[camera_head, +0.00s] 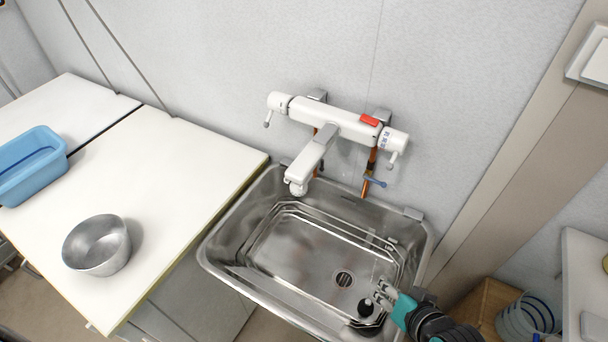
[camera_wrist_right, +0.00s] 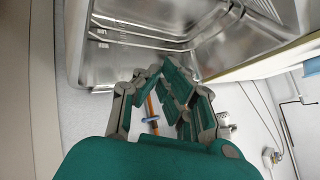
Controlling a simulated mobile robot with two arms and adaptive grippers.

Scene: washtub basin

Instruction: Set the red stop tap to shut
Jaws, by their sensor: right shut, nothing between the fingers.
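A white mixer (camera_head: 335,122) with a red block on its top is on the wall above the sink. Copper pipes run below it. The right pipe carries a stop tap with a blue handle (camera_head: 375,181); its blue handle also shows in the right wrist view (camera_wrist_right: 150,119). I cannot make out a red stop tap; the spout covers part of the left pipe (camera_head: 322,138). My right gripper (camera_head: 380,294) is shut and empty over the sink's front right corner, well short of the pipes. It also shows in the wrist view (camera_wrist_right: 166,72). My left gripper is out of view.
The steel sink (camera_head: 232,228) has a drain (camera_head: 344,280) and a dark round object (camera_head: 365,307) near my gripper. A worktop (camera_head: 185,165) at left holds a metal bowl (camera_head: 97,246) and a blue tub (camera_head: 30,165). A wall post stands at right.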

